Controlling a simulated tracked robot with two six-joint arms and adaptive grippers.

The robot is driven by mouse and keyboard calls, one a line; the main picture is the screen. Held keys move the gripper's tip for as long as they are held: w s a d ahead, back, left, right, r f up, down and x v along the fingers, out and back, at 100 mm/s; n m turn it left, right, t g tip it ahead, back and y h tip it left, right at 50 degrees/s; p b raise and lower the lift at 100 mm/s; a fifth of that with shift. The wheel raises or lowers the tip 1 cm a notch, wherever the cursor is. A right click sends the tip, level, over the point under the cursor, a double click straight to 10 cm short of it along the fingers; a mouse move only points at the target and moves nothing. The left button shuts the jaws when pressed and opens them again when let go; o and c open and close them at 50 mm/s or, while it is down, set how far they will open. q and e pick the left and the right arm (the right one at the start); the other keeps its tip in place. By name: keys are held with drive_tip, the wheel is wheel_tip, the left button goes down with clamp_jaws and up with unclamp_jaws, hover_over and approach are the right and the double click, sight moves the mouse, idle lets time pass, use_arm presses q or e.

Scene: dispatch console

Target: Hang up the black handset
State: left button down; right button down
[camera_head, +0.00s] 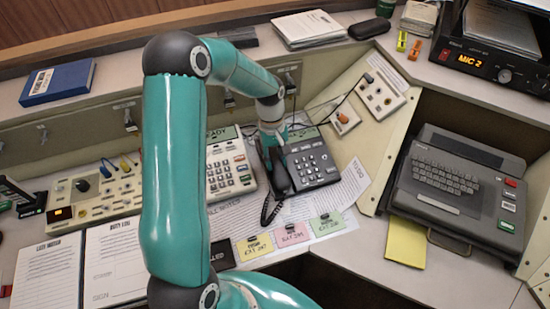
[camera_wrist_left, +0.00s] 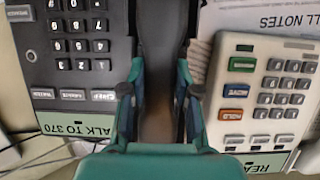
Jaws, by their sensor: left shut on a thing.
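The black handset (camera_head: 280,180) is held by my left gripper (camera_head: 272,145) and points down and toward the front. In the left wrist view the handset (camera_wrist_left: 162,40) is a dark, blurred shape between the two fingers of my left gripper (camera_wrist_left: 158,95), with the black phone (camera_wrist_left: 75,60) on one side. I cannot tell whether the handset touches the cradle, which is hidden behind it and the gripper. My right gripper is not in view.
A cream phone (camera_head: 222,172) stands close on the left of the handset and also shows in the left wrist view (camera_wrist_left: 255,95). Coloured cards (camera_head: 291,234) lie in front. A grey keyboard terminal (camera_head: 450,185) is at right, a switch panel (camera_head: 98,195) at left.

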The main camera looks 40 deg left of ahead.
use_arm(q)
drive_tip(key=shift+f+b, duration=0.25)
drive_tip(key=shift+b, duration=0.1)
idle(0.6)
drive_tip(key=shift+c, duration=1.4)
unclamp_jaws()
drive_tip(key=shift+s+r, duration=0.1)
drive_tip(key=shift+r, duration=0.1)
drive_tip(key=shift+s+d+r+p, duration=0.1)
drive_tip(key=shift+d+r+p, duration=0.05)
drive_tip(key=shift+r+p, duration=0.8)
drive_tip(key=shift+s+d+r+p, duration=0.15)
drive_tip(key=shift+r+p, duration=0.4)
drive_tip(key=shift+r, duration=0.75)
drive_tip(key=shift+d+r+p, duration=0.2)
drive_tip(key=shift+r+p, duration=0.55)
drive_tip(key=shift+r, duration=0.35)
drive_tip(key=shift+f, duration=0.1)
